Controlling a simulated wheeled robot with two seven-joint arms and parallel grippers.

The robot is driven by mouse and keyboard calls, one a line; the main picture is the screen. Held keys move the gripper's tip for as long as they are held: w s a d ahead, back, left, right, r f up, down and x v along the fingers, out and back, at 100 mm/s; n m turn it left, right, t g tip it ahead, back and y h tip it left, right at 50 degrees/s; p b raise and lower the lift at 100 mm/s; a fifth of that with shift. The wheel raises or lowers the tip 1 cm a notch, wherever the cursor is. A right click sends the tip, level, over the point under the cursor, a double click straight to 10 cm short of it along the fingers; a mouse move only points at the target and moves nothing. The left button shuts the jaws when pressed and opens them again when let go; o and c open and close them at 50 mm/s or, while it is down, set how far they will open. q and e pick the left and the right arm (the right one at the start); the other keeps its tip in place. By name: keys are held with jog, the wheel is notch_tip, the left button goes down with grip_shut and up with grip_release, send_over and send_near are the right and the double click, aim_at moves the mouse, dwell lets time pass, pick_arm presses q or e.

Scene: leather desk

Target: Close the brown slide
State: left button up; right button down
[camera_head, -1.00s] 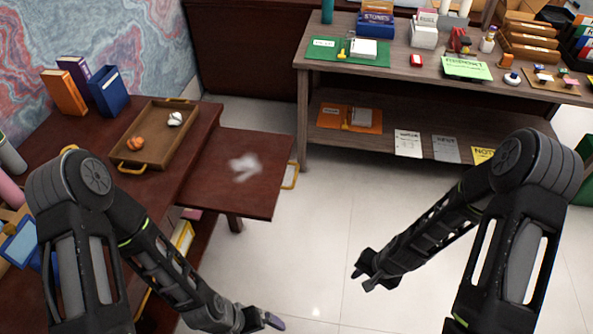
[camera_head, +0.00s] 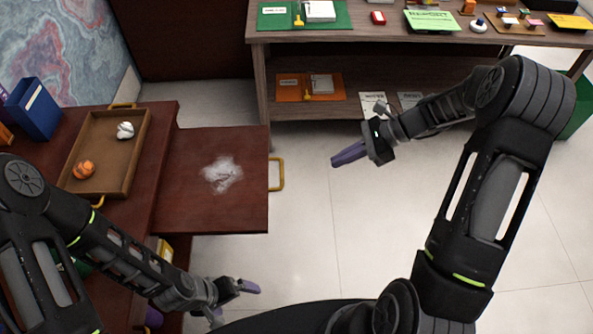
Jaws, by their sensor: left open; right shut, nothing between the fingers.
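The brown slide (camera_head: 225,205) is a dark reddish-brown board pulled out to the right from under the desk top (camera_head: 168,135). It has a yellow handle (camera_head: 277,174) on its right end and a whitish patch (camera_head: 222,174) on its surface. My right gripper (camera_head: 348,154) is shut and empty. It is in the air to the right of the handle, apart from it, pointing left. My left gripper (camera_head: 245,288) is below the slide's front edge in the picture, pointing right and touching nothing visible; its finger gap is hard to see.
A wooden shelf table (camera_head: 262,72) stands at the back. Open tiled floor lies right of the slide.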

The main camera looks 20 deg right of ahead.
aim_at(174, 179)
jog(key=a+r+p+x, duration=0.2)
jog(key=x, duration=1)
jog(key=shift+w+a+p, duration=0.15)
jog(key=shift+w+p, duration=0.15)
jog(key=shift+p, duration=0.1)
jog(key=w+a+b, duration=0.1)
jog(key=a, duration=0.4)
jog(key=w+a+b, duration=0.1)
jog(key=a, duration=0.4)
jog(key=w+a+b, duration=0.1)
jog(key=a, duration=0.5)
jog(key=shift+w+f, duration=0.15)
jog(key=shift+w, duration=0.25)
jog(key=w+a, duration=0.1)
jog(key=a, duration=0.3)
jog(key=w+a, duration=0.1)
jog(key=a, duration=0.4)
jog(key=w+a, duration=0.1)
jog(key=a, duration=0.4)
jog(key=shift+w+b, duration=0.35)
jog(key=shift+b, duration=0.05)
jog(key=shift+w+a, duration=0.1)
jog(key=shift+a, duration=0.2)
jog(key=shift+a+r, duration=0.1)
jog(key=shift+r, duration=0.15)
